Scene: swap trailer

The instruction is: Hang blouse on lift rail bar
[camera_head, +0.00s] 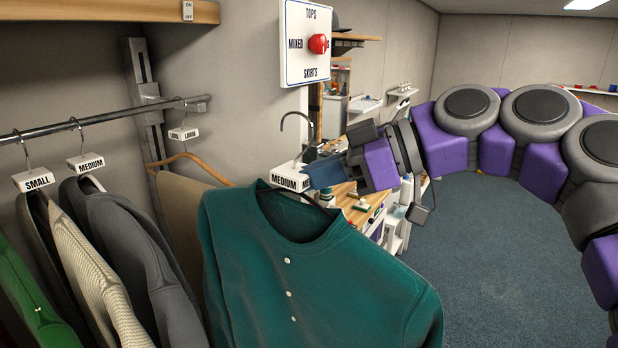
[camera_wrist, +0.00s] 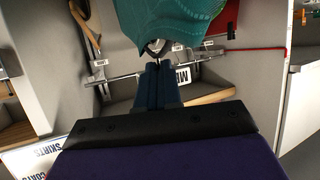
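The teal blouse (camera_head: 300,270) hangs on a hanger with a white MEDIUM tag (camera_head: 289,178), at the centre of the head view. My gripper (camera_head: 318,173) is shut on the hanger at its tag. The hanger's hook (camera_head: 297,118) points up and is free, to the right of the bar's end. The lift rail bar (camera_head: 110,115) is a grey metal rod running across the left side. In the wrist view, my gripper's fingers (camera_wrist: 162,66) are close together, with the blouse (camera_wrist: 165,22) at their tips. The exact contact with the hanger is partly hidden.
Hangers with SMALL (camera_head: 36,180) and MEDIUM (camera_head: 86,162) tags hold dark and cream garments on the bar. A LARGE-tagged hook (camera_head: 183,132) is near its right end. A sign with a red knob (camera_head: 318,43) hangs above. Open blue carpet (camera_head: 500,260) lies at right.

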